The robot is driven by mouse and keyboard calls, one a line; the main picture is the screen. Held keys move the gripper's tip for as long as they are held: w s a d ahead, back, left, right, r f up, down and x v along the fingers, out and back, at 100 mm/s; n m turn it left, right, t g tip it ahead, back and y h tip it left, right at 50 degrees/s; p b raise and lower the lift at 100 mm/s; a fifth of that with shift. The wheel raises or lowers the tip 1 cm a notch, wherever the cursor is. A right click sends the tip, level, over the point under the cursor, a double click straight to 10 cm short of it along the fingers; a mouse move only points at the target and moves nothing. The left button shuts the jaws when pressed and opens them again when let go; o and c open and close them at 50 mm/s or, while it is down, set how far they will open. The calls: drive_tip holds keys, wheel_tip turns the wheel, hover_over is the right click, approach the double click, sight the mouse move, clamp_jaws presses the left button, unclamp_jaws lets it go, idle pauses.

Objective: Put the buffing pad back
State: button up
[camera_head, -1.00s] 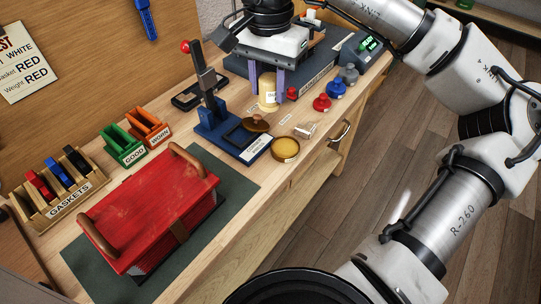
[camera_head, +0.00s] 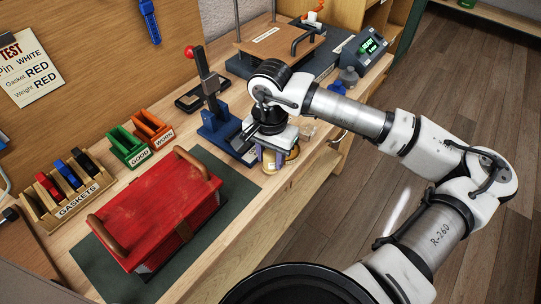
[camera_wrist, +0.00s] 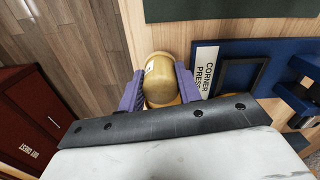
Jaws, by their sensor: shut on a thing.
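My gripper (camera_head: 271,163) has purple fingers and is shut on a pale gold, rounded cylinder with a small white label, which I take to be the buffing pad (camera_wrist: 160,76). In the wrist view the pad sits upright between the fingers. A shallow amber round dish (camera_head: 293,153) shows beside and below the fingers, partly hidden by my gripper. A yellow-orange edge of it shows around the pad's lower part in the wrist view. I cannot tell whether the pad touches it.
The blue corner press (camera_head: 212,122) stands just left of my gripper, its label facing the wrist camera. A red box (camera_head: 155,212) lies on a green mat at front left. Blue and grey weights (camera_head: 348,78) stand behind right. The bench's front edge is close on the right.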

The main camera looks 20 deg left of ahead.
sight(271, 153)
drive_tip(key=shift+f, duration=0.6)
drive_tip(key=shift+f+b, duration=0.25)
drive_tip(key=shift+b, duration=0.1)
drive_tip(key=o, duration=1)
drive_tip(key=shift+r, duration=0.1)
drive_tip(key=shift+c, duration=0.2)
drive_tip(key=shift+r, duration=0.1)
drive_tip(key=shift+r+p, duration=0.15)
drive_tip(key=shift+p, duration=0.35)
wheel_tip(271, 153, up, 12)
drive_tip(key=shift+f+b, duration=0.1)
drive_tip(key=shift+b, duration=0.9)
